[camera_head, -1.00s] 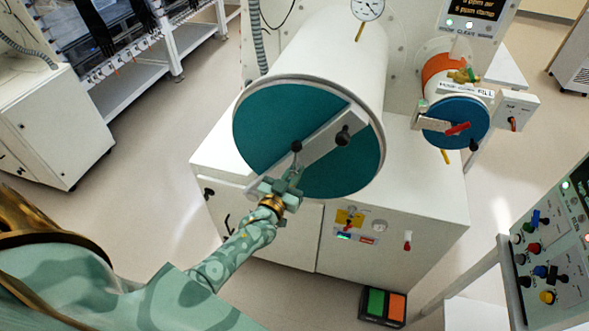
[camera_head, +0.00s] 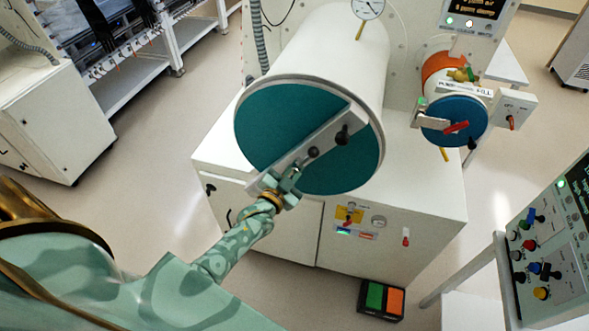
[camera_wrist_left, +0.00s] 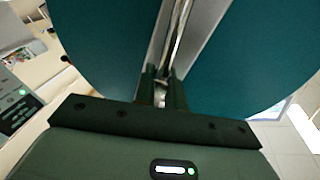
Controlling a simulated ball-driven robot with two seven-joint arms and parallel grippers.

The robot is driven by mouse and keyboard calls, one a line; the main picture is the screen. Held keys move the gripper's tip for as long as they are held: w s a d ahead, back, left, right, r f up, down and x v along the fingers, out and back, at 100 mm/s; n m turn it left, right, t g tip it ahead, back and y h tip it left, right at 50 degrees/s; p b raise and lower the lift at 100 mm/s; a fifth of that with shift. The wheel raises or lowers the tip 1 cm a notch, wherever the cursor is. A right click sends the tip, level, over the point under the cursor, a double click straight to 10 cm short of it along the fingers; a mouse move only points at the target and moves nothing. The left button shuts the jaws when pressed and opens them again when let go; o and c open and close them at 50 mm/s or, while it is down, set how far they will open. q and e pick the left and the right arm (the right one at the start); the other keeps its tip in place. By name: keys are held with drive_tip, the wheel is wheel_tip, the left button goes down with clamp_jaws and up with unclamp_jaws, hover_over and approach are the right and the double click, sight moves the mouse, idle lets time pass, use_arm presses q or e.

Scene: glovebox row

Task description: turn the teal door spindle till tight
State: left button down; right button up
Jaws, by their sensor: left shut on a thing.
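The large teal door (camera_head: 272,123) closes the near end of the white cylinder, with a pale bar (camera_head: 325,140) running diagonally across it. The spindle (camera_head: 342,136) shows at the middle of this bar as a dark hub. A dark ball knob (camera_head: 313,152) shows lower left of it. My left gripper (camera_head: 287,178) is at the lower left end of the bar, shut on the spindle's handle. In the left wrist view its fingers (camera_wrist_left: 160,88) close at the end of a shiny metal rod (camera_wrist_left: 178,35) before the teal door. The exact grip is partly hidden by the fingers.
A smaller blue door (camera_head: 455,120) with a red handle sits at the right. A white cabinet (camera_head: 420,205) stands under the cylinder, with a green and orange pedal (camera_head: 382,299) on the floor. A control panel (camera_head: 550,245) is at the right edge.

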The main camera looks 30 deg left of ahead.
use_arm(q)
drive_tip(key=shift+s+f, duration=0.1)
drive_tip(key=shift+f, duration=0.1)
drive_tip(key=c, duration=1.5)
unclamp_jaws()
drive_tip(key=shift+r, duration=0.1)
drive_tip(key=shift+c, duration=0.2)
drive_tip(key=s, duration=1.6)
drive_tip(key=shift+s+b, duration=0.15)
drive_tip(key=shift+b, duration=0.25)
